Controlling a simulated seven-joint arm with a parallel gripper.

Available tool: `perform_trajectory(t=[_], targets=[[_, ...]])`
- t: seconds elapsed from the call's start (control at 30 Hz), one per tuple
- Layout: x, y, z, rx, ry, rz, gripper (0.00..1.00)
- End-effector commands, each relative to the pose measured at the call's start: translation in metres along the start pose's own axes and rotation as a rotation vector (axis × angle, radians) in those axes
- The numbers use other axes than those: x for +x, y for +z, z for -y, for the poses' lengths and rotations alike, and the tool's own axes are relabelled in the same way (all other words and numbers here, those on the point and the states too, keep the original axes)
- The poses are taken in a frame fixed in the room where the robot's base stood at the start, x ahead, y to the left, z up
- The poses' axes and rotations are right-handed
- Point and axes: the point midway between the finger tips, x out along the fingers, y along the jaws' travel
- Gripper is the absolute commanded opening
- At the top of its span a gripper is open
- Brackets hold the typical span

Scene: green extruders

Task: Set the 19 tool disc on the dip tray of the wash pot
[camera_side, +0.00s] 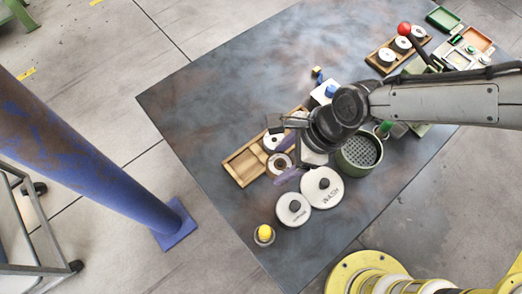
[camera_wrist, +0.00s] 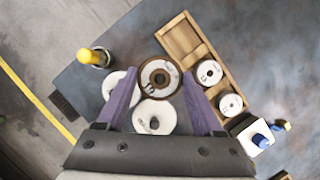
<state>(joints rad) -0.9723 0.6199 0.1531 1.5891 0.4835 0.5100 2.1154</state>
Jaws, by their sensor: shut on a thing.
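My gripper (camera_wrist: 160,75) has its purple fingers closed on either side of a tool disc (camera_wrist: 160,88) with a brown rim and a white face. Its marking is too small to read surely. In the side view the disc (camera_side: 279,164) is beside the wooden rack, with my gripper (camera_side: 288,177) partly over it. The green wash pot (camera_side: 376,164) stands uncovered to the right, with a grey perforated dip tray (camera_side: 360,150) inside. My wrist hides part of the area around the pot. The disc is apart from the pot.
The wooden rack (camera_wrist: 181,38) holds two other white discs and has a bare end. Two white lids, one marked WASH (camera_side: 322,188), lie in front. A yellow-topped item (camera_side: 264,234) stands near the front edge.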

Motion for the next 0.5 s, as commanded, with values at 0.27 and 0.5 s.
perform_trajectory(t=[0.27, 0.5], targets=[[-0.031, -0.023, -0.019, -0.001, -0.004, 0.006, 0.00], [-0.039, -0.031, -0.027, -0.047, 0.003, 0.002, 0.00]])
